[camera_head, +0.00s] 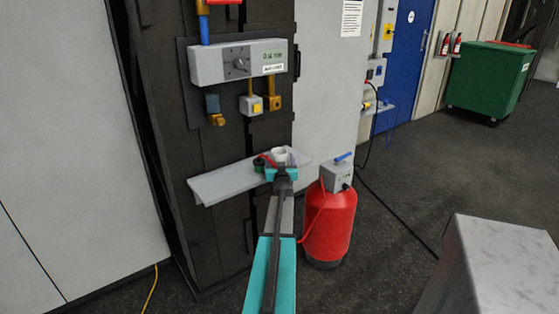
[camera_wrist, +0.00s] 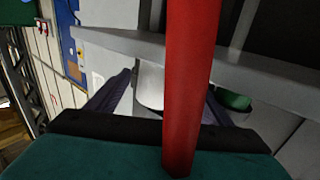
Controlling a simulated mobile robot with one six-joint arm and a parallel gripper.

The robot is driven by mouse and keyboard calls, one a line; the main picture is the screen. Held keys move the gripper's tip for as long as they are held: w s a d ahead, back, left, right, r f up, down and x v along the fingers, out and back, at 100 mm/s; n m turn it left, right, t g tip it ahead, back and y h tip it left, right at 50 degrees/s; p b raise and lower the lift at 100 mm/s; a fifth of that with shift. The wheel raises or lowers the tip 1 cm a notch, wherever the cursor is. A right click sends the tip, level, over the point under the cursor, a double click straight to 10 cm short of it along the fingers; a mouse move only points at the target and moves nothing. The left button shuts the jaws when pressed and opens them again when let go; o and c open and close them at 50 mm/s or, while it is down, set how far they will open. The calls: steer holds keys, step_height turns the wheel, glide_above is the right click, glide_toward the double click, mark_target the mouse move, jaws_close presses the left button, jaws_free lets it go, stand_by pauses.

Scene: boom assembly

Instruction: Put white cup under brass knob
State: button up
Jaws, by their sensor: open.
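The white cup (camera_head: 279,155) stands at the right end of the grey shelf (camera_head: 225,184). My gripper (camera_head: 281,172) is open just in front of it. In the wrist view the cup (camera_wrist: 150,86) appears between the two dark fingers, partly hidden by a red bar (camera_wrist: 190,80). I cannot tell whether the fingers touch it. Two brass fittings stick out above the shelf: one at the left (camera_head: 216,119) under a blue-grey part, one at the right (camera_head: 272,101). I cannot tell which is the brass knob.
A dark green object (camera_head: 259,164) sits left of the cup, also in the wrist view (camera_wrist: 233,100). A grey control box (camera_head: 238,63) and a small yellow-buttoned box (camera_head: 251,106) hang above. A red tank (camera_head: 330,225) stands right of my arm. The shelf's left part is clear.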

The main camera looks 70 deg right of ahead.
mark_target(280, 149)
steer(key=shift+x, duration=1)
steer(key=shift+c, duration=0.5)
steer(key=c, duration=1.1)
steer(key=shift+o, duration=0.2)
steer(key=shift+r, duration=0.15)
steer(key=shift+r, duration=0.55)
step_height(280, 149, up, 2)
steer(key=shift+r+p, duration=0.2)
steer(key=shift+p, duration=0.4)
steer(key=s+r+v, duration=0.1)
steer(key=v, duration=1.5)
steer(key=shift+d, duration=0.25)
steer(key=shift+s+r, duration=0.1)
